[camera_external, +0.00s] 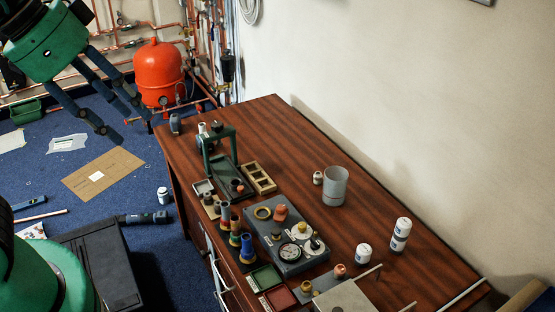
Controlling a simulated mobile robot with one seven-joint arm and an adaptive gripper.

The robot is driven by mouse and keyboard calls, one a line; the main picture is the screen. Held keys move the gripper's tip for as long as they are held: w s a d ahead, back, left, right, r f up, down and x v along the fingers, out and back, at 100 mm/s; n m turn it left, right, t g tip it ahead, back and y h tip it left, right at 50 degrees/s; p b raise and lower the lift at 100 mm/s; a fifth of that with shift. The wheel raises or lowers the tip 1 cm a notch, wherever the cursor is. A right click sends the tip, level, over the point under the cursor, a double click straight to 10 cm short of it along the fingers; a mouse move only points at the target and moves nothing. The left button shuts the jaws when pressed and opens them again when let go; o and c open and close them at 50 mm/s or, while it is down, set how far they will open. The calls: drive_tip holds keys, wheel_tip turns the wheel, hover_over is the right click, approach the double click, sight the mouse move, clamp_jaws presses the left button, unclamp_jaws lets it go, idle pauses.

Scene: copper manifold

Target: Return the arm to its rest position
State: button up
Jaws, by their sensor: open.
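My gripper (130,128) shows at the upper left, below its green wrist housing. Its dark blue fingers are spread, with nothing visible between them. The upper part of my arm is cut off by the top edge of the picture.
The table holds a green frame (222,150), a grey gauge box (287,248), a grey cup (335,186) and several white bottles. A red tank (159,72) and copper pipes stand behind. A cardboard sheet (103,173) and a flashlight (143,217) are at the left.

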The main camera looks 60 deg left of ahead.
drive_tip(key=shift+f+b, duration=0.9)
drive_tip(key=shift+f, duration=0.45)
idle(0.3)
